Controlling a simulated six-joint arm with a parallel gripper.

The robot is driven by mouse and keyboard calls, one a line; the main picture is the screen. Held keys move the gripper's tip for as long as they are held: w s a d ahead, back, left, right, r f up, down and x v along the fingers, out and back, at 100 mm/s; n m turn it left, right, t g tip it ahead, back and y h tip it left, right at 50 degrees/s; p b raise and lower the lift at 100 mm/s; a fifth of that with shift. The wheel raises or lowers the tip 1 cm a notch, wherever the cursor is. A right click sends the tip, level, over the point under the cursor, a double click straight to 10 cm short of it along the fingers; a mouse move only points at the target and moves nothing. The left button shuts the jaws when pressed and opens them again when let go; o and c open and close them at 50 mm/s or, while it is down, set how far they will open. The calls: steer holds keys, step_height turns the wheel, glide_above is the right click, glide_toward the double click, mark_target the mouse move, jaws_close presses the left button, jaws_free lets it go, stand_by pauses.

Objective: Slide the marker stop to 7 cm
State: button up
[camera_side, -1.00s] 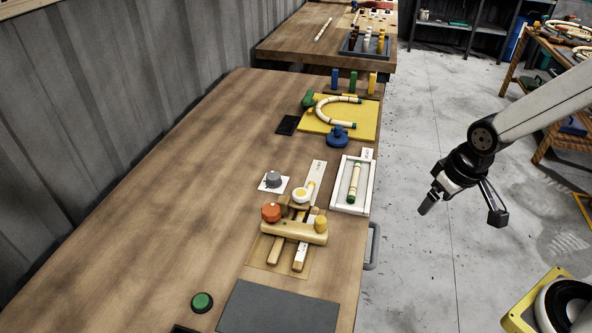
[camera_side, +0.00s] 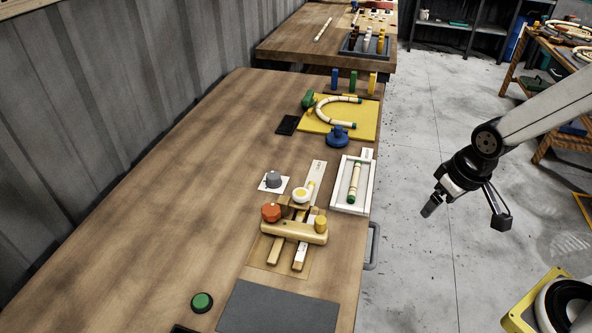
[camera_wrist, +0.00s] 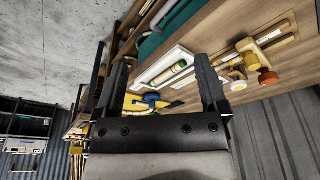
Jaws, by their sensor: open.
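A wooden jig with two rails and a pale crossbar (camera_side: 295,232) lies on the bench. A white ruler strip (camera_side: 318,172) runs back from it. An orange-red knob (camera_side: 271,212) and a yellow knob (camera_side: 321,224) are on the jig. My gripper (camera_side: 466,214) is open and empty, off the bench to the right and well apart from the jig.
A white tray (camera_side: 336,205) with a rattan piece (camera_side: 355,183) stands right of the jig. A grey knob (camera_side: 273,178) is at its left. Farther back is a yellow board (camera_side: 368,121) with a bent rattan piece and a blue knob (camera_side: 338,137). The bench's left side is clear.

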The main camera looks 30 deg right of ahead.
steer(key=shift+c, duration=1.4)
steer(key=n+g, duration=0.3)
steer(key=n, duration=0.2)
glide_above(321, 219)
steer(key=shift+f, duration=0.65)
steer(key=shift+f, duration=0.15)
steer(key=shift+f, duration=3.75)
jaws_close()
